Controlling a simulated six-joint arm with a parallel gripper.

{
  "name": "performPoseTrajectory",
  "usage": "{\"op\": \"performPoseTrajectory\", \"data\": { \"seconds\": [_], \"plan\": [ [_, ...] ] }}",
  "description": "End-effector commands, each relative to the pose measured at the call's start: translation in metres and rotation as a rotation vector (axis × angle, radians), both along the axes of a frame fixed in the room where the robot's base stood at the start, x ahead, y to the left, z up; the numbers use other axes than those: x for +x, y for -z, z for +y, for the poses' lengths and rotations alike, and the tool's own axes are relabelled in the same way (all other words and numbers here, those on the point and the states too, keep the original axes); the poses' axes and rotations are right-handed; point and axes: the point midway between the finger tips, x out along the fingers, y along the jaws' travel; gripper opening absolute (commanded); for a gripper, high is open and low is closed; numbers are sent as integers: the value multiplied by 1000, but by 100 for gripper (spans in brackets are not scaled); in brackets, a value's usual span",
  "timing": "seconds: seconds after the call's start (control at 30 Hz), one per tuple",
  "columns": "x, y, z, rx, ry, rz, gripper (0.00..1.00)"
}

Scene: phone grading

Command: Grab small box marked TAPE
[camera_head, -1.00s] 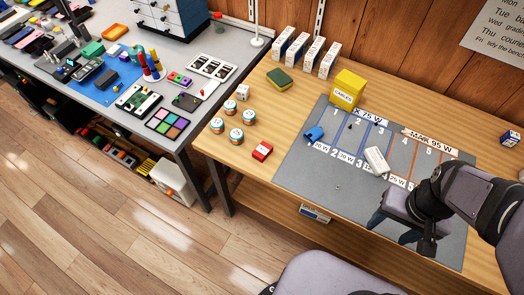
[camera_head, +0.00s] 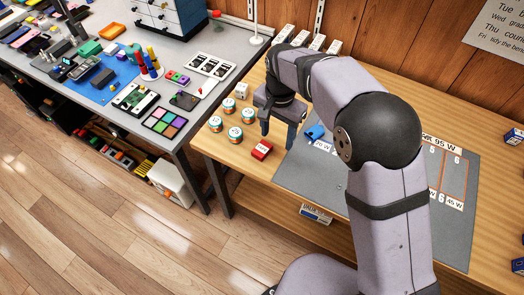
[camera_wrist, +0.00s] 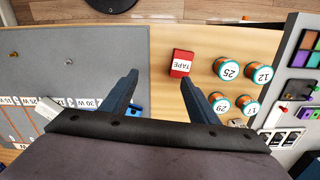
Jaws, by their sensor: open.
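The small red box marked TAPE (camera_head: 261,150) lies on the wooden table, left of the grey mat, in the head view. In the wrist view the red TAPE box (camera_wrist: 181,63) lies just beyond the tip of the right finger, with its white label showing. My gripper (camera_head: 279,134) is open and empty, close above the table near the box. In the wrist view my gripper (camera_wrist: 158,80) has its fingers spread wide, one over the mat's edge and one near the box. I see no contact with the box.
Several round tins (camera_head: 235,134) stand left of the box. A blue object (camera_head: 315,132) lies on the grey mat (camera_head: 300,184). White boxes (camera_head: 285,33) stand at the back. The table in front of the TAPE box is clear.

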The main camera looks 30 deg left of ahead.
Motion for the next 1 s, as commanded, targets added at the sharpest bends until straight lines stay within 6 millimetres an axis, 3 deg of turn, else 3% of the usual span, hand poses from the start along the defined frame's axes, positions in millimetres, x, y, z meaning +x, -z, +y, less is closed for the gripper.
{"op": "performPoseTrajectory", "data": {
  "seconds": [0.1,0.23,0.43,1.0],
  "plan": [
    [-12,9,31,-1,7,0,55],
    [-17,12,46,1,15,-1,55],
    [-19,14,48,1,18,-1,55],
    [-17,48,47,-2,17,1,55]
  ]
}}
